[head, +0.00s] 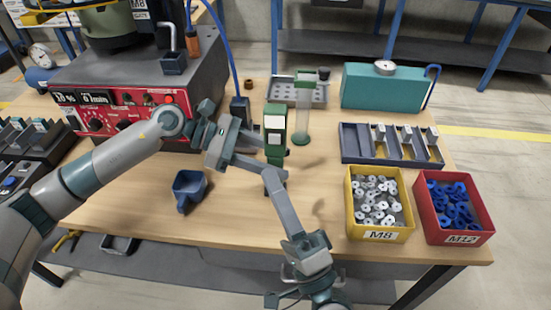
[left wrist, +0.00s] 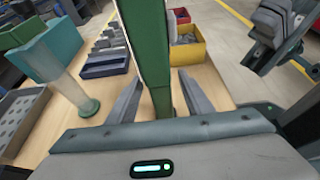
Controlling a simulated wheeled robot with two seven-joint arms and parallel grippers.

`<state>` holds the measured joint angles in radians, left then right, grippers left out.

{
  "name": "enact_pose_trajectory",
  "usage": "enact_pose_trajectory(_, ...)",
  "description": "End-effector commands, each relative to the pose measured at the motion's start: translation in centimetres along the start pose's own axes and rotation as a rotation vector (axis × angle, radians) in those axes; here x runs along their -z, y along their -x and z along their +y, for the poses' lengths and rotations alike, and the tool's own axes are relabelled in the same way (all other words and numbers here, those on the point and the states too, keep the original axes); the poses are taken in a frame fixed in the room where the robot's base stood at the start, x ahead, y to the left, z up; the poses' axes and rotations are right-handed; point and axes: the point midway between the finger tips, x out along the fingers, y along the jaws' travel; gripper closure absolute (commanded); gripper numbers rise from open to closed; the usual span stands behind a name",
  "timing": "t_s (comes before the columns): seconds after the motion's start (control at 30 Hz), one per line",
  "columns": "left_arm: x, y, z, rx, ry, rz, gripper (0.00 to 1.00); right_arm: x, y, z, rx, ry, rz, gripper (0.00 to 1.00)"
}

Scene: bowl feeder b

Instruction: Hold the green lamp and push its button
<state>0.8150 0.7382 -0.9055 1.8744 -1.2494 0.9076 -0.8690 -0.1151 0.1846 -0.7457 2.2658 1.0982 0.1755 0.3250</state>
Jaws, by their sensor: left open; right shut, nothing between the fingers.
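The green lamp (head: 276,152) stands upright on the table, a slim green body with pale panels on the side facing me. My left gripper (head: 263,154) comes at it from the left. In the left wrist view its open fingers (left wrist: 157,98) lie on either side of the lamp's green body (left wrist: 150,45), with gaps visible between fingers and lamp. I cannot make out the lamp's button. My right gripper (head: 272,180) is shut and empty, in front of the lamp's lower part. I cannot tell whether it touches the lamp.
A clear tube with a green base (head: 302,138) stands close right of the lamp. A yellow bin (head: 380,233), a red bin (head: 474,232) and a divided tray (head: 352,148) are right. A red-fronted controller (head: 215,72) stands left.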

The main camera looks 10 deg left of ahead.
Motion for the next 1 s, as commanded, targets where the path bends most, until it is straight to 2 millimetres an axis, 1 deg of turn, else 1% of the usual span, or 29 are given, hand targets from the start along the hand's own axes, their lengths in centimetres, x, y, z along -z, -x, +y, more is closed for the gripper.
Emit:
enact_pose_trajectory(0.17, 0.1, 1.3, 0.0, -0.001, 0.001, 0.001, 0.54, 0.0, 0.0, 0.0, 0.0, 0.0, 0.0, 1.0)
enact_pose_trajectory(0.27, 0.1, 2.5, 0.1, -0.002, 0.001, 0.001, 0.54, 0.0, 0.0, 0.0, 0.0, 0.0, 0.0, 1.0)
enact_pose_trajectory(0.6, 0.1, 8.4, 0.1, -0.003, 0.001, 0.002, 0.54, 0.0, 0.0, 0.0, 0.0, 0.0, 0.0, 1.0)
enact_pose_trajectory(0.7, 0.1, 9.9, 0.1, -0.002, 0.003, 0.002, 0.54, 0.0, 0.0, 0.0, 0.0, 0.0, 0.0, 1.0)
enact_pose_trajectory(0.83, 0.1, 11.1, 0.0, -0.001, 0.002, 0.001, 0.54, 0.0, 0.0, 0.0, 0.0, 0.0, 0.0, 1.0)
enact_pose_trajectory(1.0, 0.1, 11.8, 0.0, 0.0, 0.001, 0.001, 0.54, 0.0, 0.0, 0.0, 0.0, 0.0, 0.0, 1.0)
